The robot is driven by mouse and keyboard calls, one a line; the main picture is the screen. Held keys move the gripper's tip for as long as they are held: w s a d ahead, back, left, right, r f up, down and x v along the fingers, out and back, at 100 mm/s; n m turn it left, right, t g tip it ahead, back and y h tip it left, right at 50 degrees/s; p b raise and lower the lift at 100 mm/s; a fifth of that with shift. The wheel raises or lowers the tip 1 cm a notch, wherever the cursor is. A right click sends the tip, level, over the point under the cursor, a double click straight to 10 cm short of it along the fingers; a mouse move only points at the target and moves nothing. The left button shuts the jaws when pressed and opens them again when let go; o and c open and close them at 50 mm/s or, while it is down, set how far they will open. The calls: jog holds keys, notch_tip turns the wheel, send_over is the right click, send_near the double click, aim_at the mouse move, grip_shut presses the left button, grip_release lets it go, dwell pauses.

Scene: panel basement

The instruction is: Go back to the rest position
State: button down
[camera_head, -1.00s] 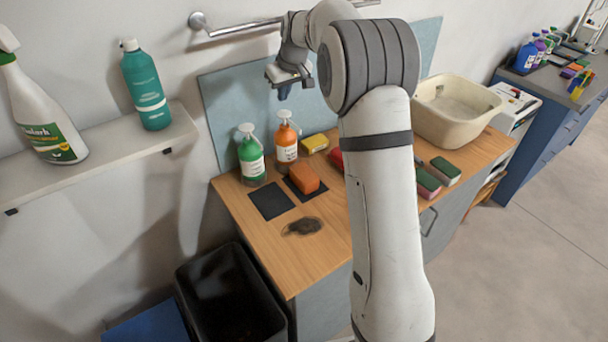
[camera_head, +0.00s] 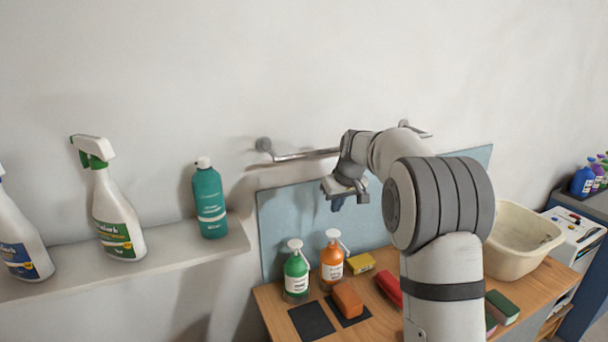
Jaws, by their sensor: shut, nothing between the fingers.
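My gripper (camera_head: 338,203) hangs in the air in front of the blue-grey back panel (camera_head: 290,217), above the wooden worktop (camera_head: 380,328). It is shut and empty, clear of the objects below. Below it on the worktop stand a green pump bottle (camera_head: 296,272) and an orange pump bottle (camera_head: 332,262). An orange block (camera_head: 347,299) sits on a dark square, and a second dark square (camera_head: 311,321) beside it is bare. A yellow sponge (camera_head: 360,263) and a red item (camera_head: 389,288) lie to the right. My arm hides part of the worktop.
A wall shelf (camera_head: 170,255) on the left bears spray bottles (camera_head: 115,215) and a teal bottle (camera_head: 209,200). A metal rail (camera_head: 305,155) runs along the wall behind my arm. A cream basin (camera_head: 520,240) and green-topped sponges (camera_head: 502,307) are at the right.

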jog(key=s+d+r+m+b, duration=0.1)
jog(key=s, duration=1)
jog(key=s+d+r+m+b, duration=0.1)
jog(key=s+r, duration=0.1)
jog(key=s, duration=1)
jog(key=s+f+m, duration=0.1)
jog(key=s+f, duration=0.2)
jog(key=s, duration=0.6)
jog(key=s+d+f+m+h, duration=0.1)
jog(key=s+f, duration=0.3)
jog(key=s, duration=0.6)
jog(key=shift+d+f+g+h+b, duration=0.15)
jog(key=shift+f+g+h+b, duration=0.15)
jog(key=shift+g+b, duration=0.15)
